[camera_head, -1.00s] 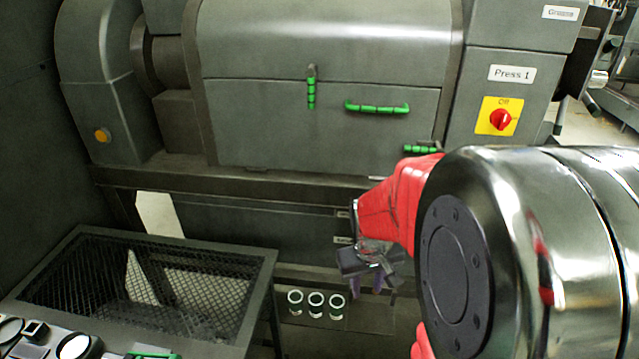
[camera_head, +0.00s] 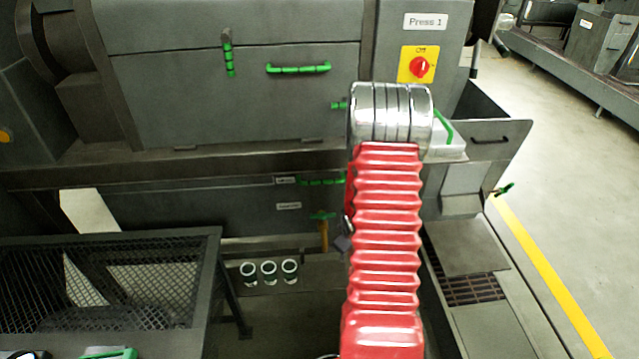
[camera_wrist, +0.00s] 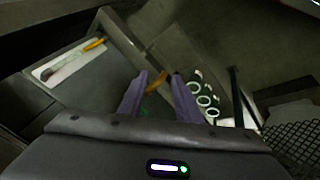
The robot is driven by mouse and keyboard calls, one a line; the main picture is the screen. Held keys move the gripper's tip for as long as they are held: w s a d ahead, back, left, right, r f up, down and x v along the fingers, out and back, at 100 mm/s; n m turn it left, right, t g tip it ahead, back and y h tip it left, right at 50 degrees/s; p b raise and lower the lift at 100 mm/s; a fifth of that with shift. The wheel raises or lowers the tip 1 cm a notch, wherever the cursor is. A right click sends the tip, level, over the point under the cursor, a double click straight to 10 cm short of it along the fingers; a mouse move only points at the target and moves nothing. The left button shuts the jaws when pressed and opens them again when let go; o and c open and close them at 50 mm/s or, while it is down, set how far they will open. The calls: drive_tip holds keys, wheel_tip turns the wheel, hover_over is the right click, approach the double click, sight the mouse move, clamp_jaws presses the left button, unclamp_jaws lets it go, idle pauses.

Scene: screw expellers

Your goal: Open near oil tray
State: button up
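Under the press, a long dark front panel (camera_head: 215,222) carries two small labels too blurred to read. A green bar handle (camera_head: 320,182) is beside the upper label, partly hidden by my arm. I cannot tell for sure which part is the near oil tray. My gripper (camera_wrist: 158,80) is open, its two purple fingers apart. In the head view it is mostly hidden behind my red arm. A yellow pipe (camera_wrist: 158,77) with a green valve handle shows between and beyond the fingertips in the wrist view; I cannot tell whether they touch it. The valve (camera_head: 323,228) stands below the green bar handle.
Several white-rimmed cups (camera_head: 268,272) stand low on a ledge, also visible in the wrist view (camera_wrist: 204,101). A mesh-sided bin (camera_head: 110,285) is at left. A tool with an orange handle (camera_wrist: 95,44) lies on a white surface. Open floor (camera_head: 575,200) is at right.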

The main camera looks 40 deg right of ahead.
drive_tip(key=w+d+f+n+t, duration=0.3)
drive_tip(key=d+f+n+t, duration=0.15)
drive_tip(key=f, duration=0.35)
drive_tip(key=n+t+h, duration=0.1)
drive_tip(key=n+t, duration=1)
approach(320, 183)
drive_tip(key=s+f, duration=0.1)
drive_tip(key=s, duration=0.2)
drive_tip(key=shift+a, duration=0.1)
drive_tip(key=shift+w, duration=0.1)
drive_tip(key=shift+m, duration=0.25)
drive_tip(key=x, duration=1.3)
drive_tip(key=shift+w, duration=0.25)
clamp_jaws()
